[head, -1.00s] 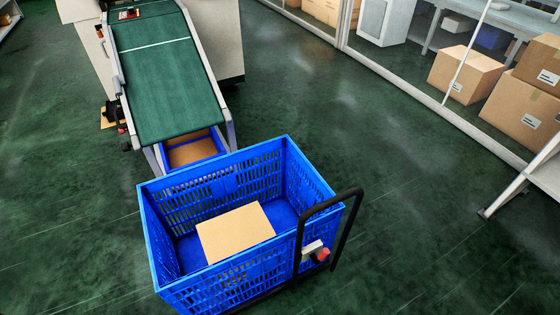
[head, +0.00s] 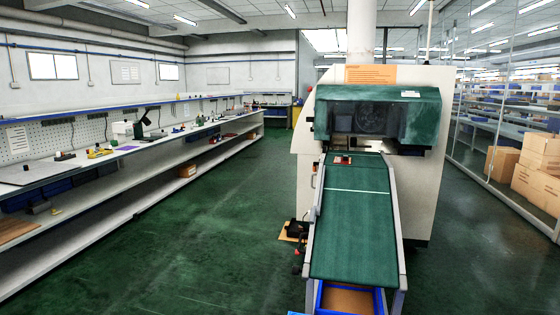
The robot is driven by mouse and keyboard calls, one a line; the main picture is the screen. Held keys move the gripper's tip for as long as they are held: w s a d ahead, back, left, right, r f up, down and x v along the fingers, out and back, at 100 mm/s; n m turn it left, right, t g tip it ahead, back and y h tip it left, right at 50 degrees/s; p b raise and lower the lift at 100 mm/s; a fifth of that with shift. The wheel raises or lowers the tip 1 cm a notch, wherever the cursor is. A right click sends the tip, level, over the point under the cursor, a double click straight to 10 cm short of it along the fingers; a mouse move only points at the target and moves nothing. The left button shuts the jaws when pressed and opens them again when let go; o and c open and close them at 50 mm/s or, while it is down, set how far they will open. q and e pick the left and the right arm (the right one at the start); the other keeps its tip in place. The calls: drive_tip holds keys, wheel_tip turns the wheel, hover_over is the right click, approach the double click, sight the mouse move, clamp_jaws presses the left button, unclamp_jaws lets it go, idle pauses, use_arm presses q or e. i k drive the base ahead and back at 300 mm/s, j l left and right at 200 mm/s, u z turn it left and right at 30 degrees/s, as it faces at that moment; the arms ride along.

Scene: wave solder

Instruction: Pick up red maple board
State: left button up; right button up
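A small red board (head: 343,159) lies at the top of the green conveyor belt (head: 352,220), just below the machine's opening. It has a pale and dark patch on it, too small to make out. I cannot tell at this distance whether it is the red maple board. Neither of my grippers shows in the head view.
The wave solder machine (head: 425,190) with a green hood (head: 375,112) stands at the belt's top. A blue bin (head: 345,301) sits under the belt's low end. A long workbench (head: 130,152) with tools runs along the left. Green floor between is open. Cardboard boxes (head: 541,165) stand right.

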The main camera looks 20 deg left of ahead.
sight(345, 160)
drive_tip(key=u, duration=0.65)
drive_tip(key=i+j+u, duration=0.1)
drive_tip(key=j, duration=0.3)
drive_tip(key=i+j+u, duration=0.1)
drive_tip(key=j, duration=0.25)
drive_tip(key=i+j+u, duration=0.1)
drive_tip(key=j, duration=0.25)
drive_tip(key=i+j, duration=0.2)
drive_tip(key=j, duration=0.15)
drive_tip(key=i+j+z, duration=0.3)
drive_tip(key=i, duration=0.45)
drive_tip(key=i+j+z, duration=0.3)
drive_tip(key=i+j, duration=0.35)
drive_tip(key=i+z, duration=0.25)
drive_tip(key=i, duration=1.15)
drive_tip(key=i+j+z, duration=0.2)
drive_tip(key=i, duration=0.25)
drive_tip(key=i+j+z, duration=0.2)
drive_tip(key=i, duration=0.3)
drive_tip(key=i+j+z, duration=0.15)
drive_tip(key=i, duration=0.3)
